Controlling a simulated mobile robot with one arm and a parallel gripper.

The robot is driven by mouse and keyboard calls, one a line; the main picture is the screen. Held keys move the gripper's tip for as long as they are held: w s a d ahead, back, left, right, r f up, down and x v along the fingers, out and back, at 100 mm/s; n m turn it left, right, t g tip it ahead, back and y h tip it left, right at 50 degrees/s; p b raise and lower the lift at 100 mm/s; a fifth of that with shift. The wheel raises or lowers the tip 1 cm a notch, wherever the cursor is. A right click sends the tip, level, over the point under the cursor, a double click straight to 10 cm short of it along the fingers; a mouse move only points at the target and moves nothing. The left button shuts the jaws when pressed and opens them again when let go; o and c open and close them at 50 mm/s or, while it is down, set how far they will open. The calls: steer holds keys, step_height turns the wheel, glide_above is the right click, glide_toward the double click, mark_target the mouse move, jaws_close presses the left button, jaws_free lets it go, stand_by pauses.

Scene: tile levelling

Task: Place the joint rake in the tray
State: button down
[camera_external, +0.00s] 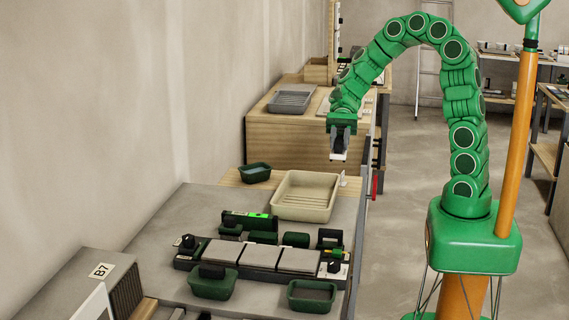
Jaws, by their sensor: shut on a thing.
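My gripper (339,153) hangs from the green arm above the back of the bench, pointing down. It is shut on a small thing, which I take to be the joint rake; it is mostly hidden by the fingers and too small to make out. The beige tray (289,208) with a ribbed floor lies on the bench below and a little left of my gripper. The gripper is well above the tray, over its back right side, and apart from it. The tray looks empty.
In front are a green level (250,220), a row of grey tiles (260,256) in a dark frame, and more green tubs (312,296). A small white upright piece (344,179) stands by the tray's back right corner.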

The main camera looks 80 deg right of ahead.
steer(key=s, duration=0.4)
glide_above(307, 198)
steer(key=shift+f, duration=6.35)
steer(key=shift+f, duration=0.35)
steer(key=c, duration=0.8)
jaws_free()
steer(key=shift+c, duration=0.2)
